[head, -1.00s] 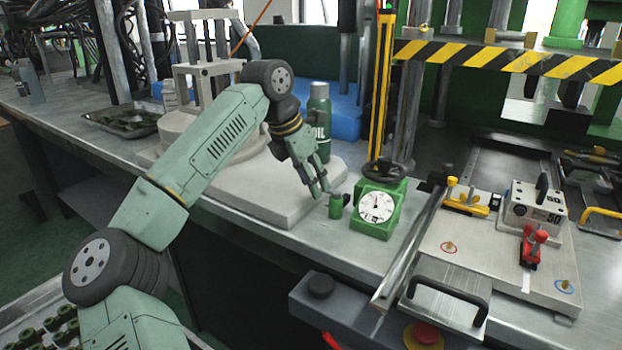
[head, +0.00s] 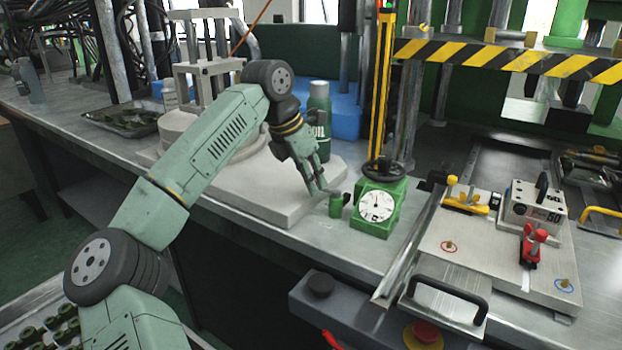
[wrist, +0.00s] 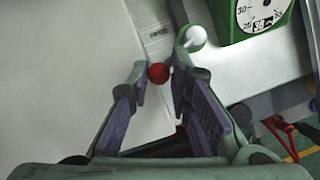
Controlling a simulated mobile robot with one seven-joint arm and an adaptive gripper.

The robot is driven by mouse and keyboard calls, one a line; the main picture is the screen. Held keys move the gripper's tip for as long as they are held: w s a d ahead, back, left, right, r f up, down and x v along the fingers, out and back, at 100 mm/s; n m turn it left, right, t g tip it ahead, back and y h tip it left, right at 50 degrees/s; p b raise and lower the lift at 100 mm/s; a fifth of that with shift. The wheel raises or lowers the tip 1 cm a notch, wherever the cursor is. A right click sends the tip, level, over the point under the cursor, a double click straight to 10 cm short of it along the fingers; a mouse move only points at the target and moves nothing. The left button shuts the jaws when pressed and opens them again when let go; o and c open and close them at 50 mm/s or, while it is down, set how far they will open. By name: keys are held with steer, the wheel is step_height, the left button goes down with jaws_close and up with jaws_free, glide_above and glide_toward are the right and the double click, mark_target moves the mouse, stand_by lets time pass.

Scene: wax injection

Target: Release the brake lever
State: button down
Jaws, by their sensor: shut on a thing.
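My gripper (head: 321,190) is low over the bench, just left of a short green cylinder (head: 336,206). In the wrist view the fingertips (wrist: 160,66) are close together, with a round red knob (wrist: 158,74) between them. The knob looks like a lever's end, but its shaft is hidden. The cylinder's pale top (wrist: 194,38) lies beside the right fingertip. The red knob cannot be made out in the head view. A green dial gauge (head: 378,208) with a black handwheel stands right of the cylinder, and its face (wrist: 258,14) shows in the wrist view.
A pale slab (head: 270,195) lies under and left of my gripper, with a green oil bottle (head: 319,118) behind. Right of the gauge are a metal plate with clamps (head: 470,250) and a black handle (head: 450,290). A red button (head: 426,333) sits at the front edge.

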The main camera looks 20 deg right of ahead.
steer(key=shift+w+d+r+m+p, duration=0.1)
steer(key=shift+w+r+m+p, duration=0.25)
steer(key=shift+p, duration=0.75)
steer(key=shift+d+m+g+p, duration=0.1)
steer(key=shift+m+g+p, duration=0.25)
steer(key=shift+p, duration=0.25)
steer(key=shift+w+d+f+m+p, duration=0.15)
steer(key=shift+w+f+m+p, duration=0.1)
steer(key=shift+m+p, duration=0.35)
steer(key=shift+f, duration=0.15)
steer(key=c, duration=1.5)
jaws_free()
steer(key=shift+d, duration=0.1)
